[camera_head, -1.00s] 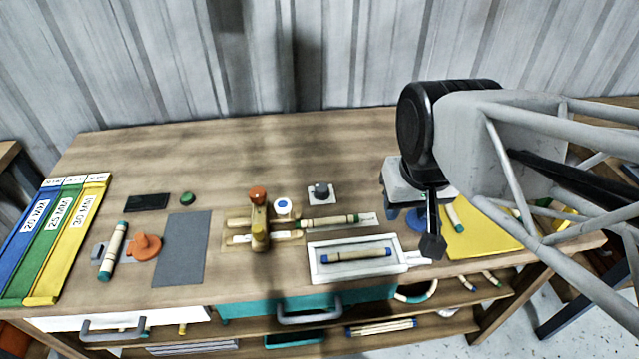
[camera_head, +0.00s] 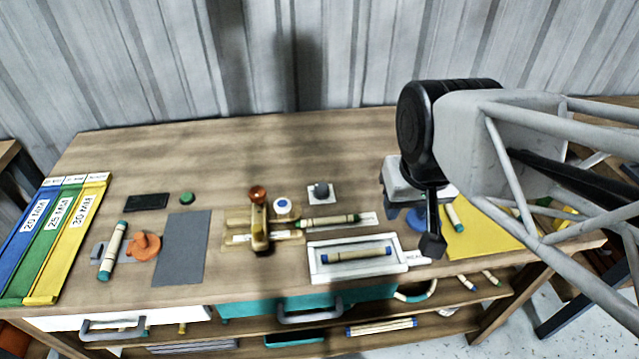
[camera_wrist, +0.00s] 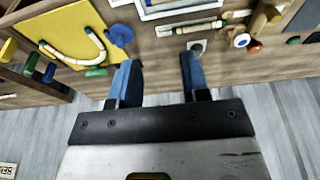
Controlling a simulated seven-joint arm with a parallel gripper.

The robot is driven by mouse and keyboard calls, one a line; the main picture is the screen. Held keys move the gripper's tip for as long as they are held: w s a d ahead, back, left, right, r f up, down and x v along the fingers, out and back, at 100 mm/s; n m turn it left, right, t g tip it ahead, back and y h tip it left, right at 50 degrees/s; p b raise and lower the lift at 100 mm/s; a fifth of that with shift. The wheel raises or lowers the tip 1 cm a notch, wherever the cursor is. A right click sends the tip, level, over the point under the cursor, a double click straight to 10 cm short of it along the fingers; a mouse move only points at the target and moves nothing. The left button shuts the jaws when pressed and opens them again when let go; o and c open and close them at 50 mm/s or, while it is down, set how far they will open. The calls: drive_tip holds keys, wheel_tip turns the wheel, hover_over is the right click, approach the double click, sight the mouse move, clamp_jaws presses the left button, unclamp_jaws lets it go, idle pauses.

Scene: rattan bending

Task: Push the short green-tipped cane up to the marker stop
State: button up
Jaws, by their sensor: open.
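The short green-tipped cane (camera_head: 328,221) lies in a pale channel right of a wooden fixture (camera_head: 260,232), its dark green end to the right. In the wrist view the cane (camera_wrist: 203,27) shows beyond my right-hand finger. The fixture carries an orange-brown knob (camera_head: 257,193); I cannot tell which part is the marker stop. My gripper (camera_head: 432,246) is right of the cane, apart from it, near the right end of a white tray (camera_head: 316,271). In the wrist view my gripper (camera_wrist: 158,62) has its blue fingers spread with nothing between them.
The white tray holds a blue-tipped cane (camera_head: 355,256) in front of the channel. A grey plate with a dark knob (camera_head: 320,192) stands behind it. A yellow sheet (camera_head: 480,235) lies right, a grey mat (camera_head: 182,248) left. The back of the table is clear.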

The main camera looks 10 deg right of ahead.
drive_tip(key=shift+w+f, duration=0.1)
drive_tip(key=shift+w, duration=0.1)
drive_tip(key=c, duration=0.7)
drive_tip(key=shift+w+d+f+m, duration=0.1)
drive_tip(key=shift+w+m, duration=0.15)
drive_tip(key=shift+m, duration=0.15)
clamp_jaws()
drive_tip(key=w+d+f+m+g+y, duration=0.1)
drive_tip(key=w+d+f+m+y, duration=0.3)
drive_tip(key=w+d+f+m, duration=0.2)
drive_tip(key=w+d+f+m+g+y, duration=0.1)
drive_tip(key=w+d+f+m+y, duration=0.4)
drive_tip(key=w+f+m, duration=0.6)
drive_tip(key=shift+w+d+g, duration=0.3)
drive_tip(key=shift+w+d, duration=0.45)
drive_tip(key=shift+w, duration=0.5)
